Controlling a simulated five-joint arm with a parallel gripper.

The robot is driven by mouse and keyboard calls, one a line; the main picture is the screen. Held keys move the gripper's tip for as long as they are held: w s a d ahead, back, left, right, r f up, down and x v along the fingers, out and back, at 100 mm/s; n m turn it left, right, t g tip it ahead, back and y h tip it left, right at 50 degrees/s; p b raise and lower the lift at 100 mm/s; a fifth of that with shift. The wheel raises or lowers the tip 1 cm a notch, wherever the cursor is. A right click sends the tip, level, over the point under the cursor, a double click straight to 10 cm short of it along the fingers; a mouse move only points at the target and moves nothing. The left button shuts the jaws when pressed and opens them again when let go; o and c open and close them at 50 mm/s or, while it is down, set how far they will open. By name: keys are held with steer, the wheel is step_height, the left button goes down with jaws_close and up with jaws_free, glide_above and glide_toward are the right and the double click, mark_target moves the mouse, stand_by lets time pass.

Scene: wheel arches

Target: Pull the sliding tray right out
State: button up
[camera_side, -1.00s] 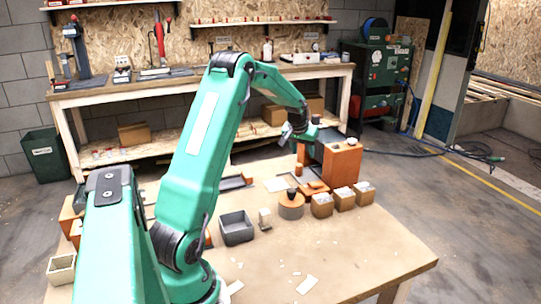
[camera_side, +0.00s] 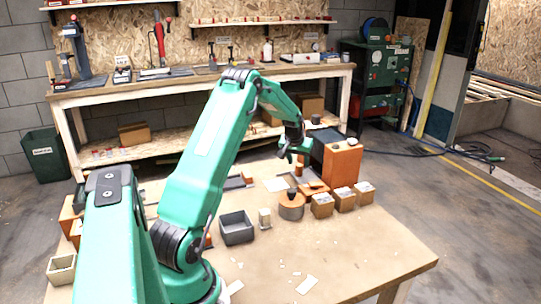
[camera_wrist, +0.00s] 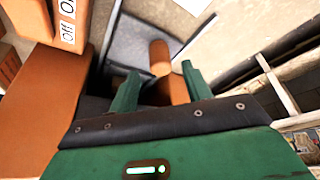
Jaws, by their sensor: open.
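An orange and dark grey housing (camera_side: 342,160) stands at the far right of the table. An orange upright post (camera_side: 299,170) and a low orange piece (camera_side: 313,187) are at its left side; I take these for the sliding tray and its handle, though its outline is partly hidden. My gripper (camera_side: 296,152) is above and close to the post. In the wrist view the orange post (camera_wrist: 160,57) shows between and just beyond the fingers of my open gripper (camera_wrist: 158,82). I cannot tell whether the fingers touch it.
A grey bin (camera_side: 236,228) and a small pale block (camera_side: 264,218) are further left. The table's front right is mostly clear.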

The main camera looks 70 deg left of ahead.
mark_target(299, 165)
steer(key=shift+x, duration=1.9)
jaws_close()
